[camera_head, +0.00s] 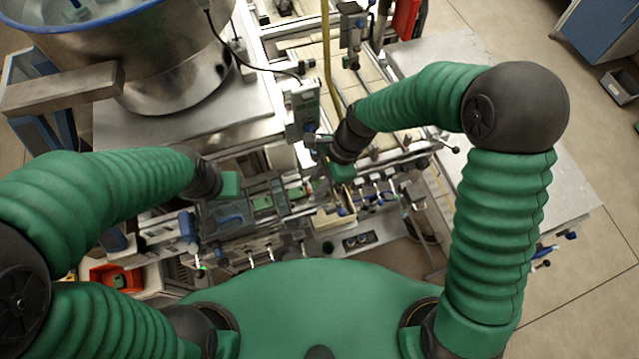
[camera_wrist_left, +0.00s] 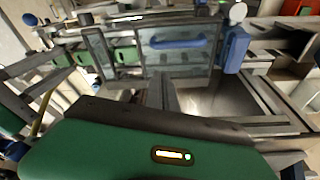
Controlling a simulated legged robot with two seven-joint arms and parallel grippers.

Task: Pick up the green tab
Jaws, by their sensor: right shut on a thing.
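My right gripper (camera_head: 338,172) reaches down over the machine's middle right part. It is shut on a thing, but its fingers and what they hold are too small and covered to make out. Small green pieces lie in the machine: one green piece (camera_head: 262,202) is left of the right gripper, and green pieces also show in the left wrist view (camera_wrist_left: 126,55). I cannot tell which is the green tab. My left gripper (camera_head: 229,185) hangs over the machine's left part, near a clear panel with a blue handle (camera_wrist_left: 178,42). Its finger opening cannot be judged.
A large metal bowl (camera_head: 175,75) stands at the back left. A red bin (camera_head: 98,274) with a green piece inside is at the lower left. A beige tray (camera_head: 322,219) is below the right gripper.

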